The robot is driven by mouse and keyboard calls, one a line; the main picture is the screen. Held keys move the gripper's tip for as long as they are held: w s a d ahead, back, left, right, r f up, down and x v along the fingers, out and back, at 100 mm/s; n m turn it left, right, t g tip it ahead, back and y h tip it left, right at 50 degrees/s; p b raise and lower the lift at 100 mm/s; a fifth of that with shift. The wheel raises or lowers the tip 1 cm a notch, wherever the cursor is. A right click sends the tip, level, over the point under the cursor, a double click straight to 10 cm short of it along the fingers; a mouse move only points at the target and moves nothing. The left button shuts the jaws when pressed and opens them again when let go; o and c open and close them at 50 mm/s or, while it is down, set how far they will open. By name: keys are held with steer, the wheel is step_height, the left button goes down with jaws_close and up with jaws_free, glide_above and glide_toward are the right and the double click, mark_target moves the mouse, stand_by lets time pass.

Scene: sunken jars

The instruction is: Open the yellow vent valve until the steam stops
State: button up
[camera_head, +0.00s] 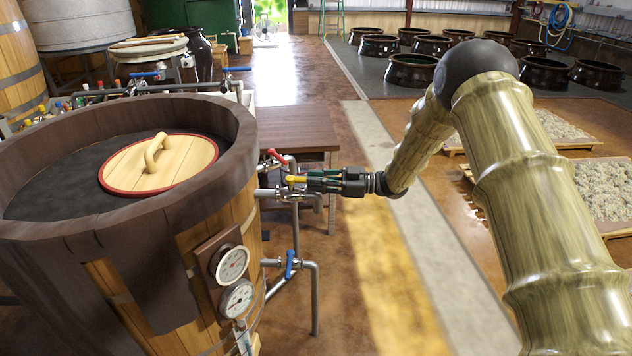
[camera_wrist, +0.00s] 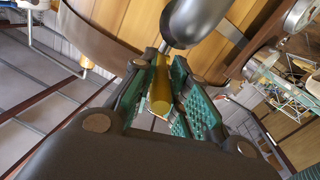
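The yellow vent valve handle (camera_head: 296,179) sits on a steel pipe at the right side of the wooden steaming vat (camera_head: 190,260). My gripper (camera_head: 318,180) reaches it from the right, its fingers level with the handle. In the wrist view the yellow handle (camera_wrist: 161,88) lies lengthwise between the two green-padded fingers of my gripper (camera_wrist: 165,82). The fingers look apart, with narrow gaps beside the handle; firm contact does not show. The valve body is partly hidden behind the fingers. I see no clear steam in either view.
A red-handled valve (camera_head: 275,157) is just above the yellow one, and a blue-handled valve (camera_head: 290,264) is below. Two dials (camera_head: 234,264) are on the vat. A wooden lid (camera_head: 158,164) lies on top. A brown table (camera_head: 298,132) stands behind the pipes.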

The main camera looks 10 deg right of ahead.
steer(key=shift+o, duration=1)
steer(key=shift+w+r, duration=0.1)
steer(key=shift+r, duration=0.15)
steer(key=shift+o, duration=0.5)
steer(key=s+d, duration=0.1)
steer(key=d, duration=0.9)
steer(key=shift+s+f, duration=0.15)
steer(key=shift+s, duration=0.2)
steer(key=s+f+m+t+h+p, duration=0.3)
steer(key=s+f+m+h, duration=0.35)
steer(key=s+f, duration=0.4)
steer(key=s+f+m+t+h+p, duration=0.3)
steer(key=s+f+m+h, duration=0.35)
steer(key=f, duration=0.65)
steer(key=s+d+f+m+g+h+p, duration=0.1)
steer(key=s+m+g, duration=0.1)
steer(key=s, duration=1.1)
steer(key=s+d+f+m+g+h+p, duration=0.1)
steer(key=s+g, duration=0.3)
steer(key=s, duration=0.8)
steer(key=s+d+f+m+g+h+p, duration=0.1)
steer(key=s+d+m+g+h+p, duration=0.1)
steer(key=s, duration=1.1)
steer(key=shift+s+d+f+m+g+h, duration=0.15)
steer(key=shift+s+f+m+g+h, duration=0.2)
steer(key=shift+g, duration=0.25)
